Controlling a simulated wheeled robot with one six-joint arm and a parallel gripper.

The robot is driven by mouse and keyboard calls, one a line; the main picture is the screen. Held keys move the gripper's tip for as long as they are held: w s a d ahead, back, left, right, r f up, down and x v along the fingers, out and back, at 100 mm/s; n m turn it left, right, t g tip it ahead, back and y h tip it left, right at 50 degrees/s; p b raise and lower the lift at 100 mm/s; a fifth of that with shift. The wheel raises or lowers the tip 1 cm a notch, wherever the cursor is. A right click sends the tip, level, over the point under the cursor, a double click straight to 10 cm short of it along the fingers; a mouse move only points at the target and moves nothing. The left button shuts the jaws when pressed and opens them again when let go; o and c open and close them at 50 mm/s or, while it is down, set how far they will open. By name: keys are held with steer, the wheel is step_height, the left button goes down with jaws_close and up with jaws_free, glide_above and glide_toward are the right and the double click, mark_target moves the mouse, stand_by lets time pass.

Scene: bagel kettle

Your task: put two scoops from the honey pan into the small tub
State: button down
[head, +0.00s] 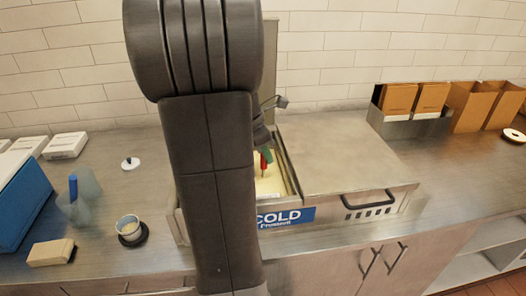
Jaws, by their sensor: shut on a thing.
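The small tub (128,226) stands upright on a dark round base (134,238) on the left counter. Its inside looks pale tan, and I cannot tell how full it is. The open cold well holds pale yellow food (268,185), partly hidden behind my arm; no honey label is readable. A red-handled tool (265,162) stands in it. My gripper (262,128) is above the back of the well, partly hidden by my arm. It is shut on what looks like a dark green handle (262,136); that tool's lower end is not clear.
A closed steel lid (335,155) covers the well's right side. A white lid (131,163), a clear jug (85,187) with a blue-handled tool, a tan block (51,252) and a blue box (25,210) are at left. Brown cartons (470,105) stand at back right.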

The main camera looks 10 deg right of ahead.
steer(key=shift+a, duration=0.1)
steer(key=shift+a+p, duration=0.4)
steer(key=shift+a, duration=1.5)
step_height(320, 180, up, 13)
steer(key=d+p, duration=0.2)
steer(key=p, duration=0.8)
steer(key=shift+d, duration=0.25)
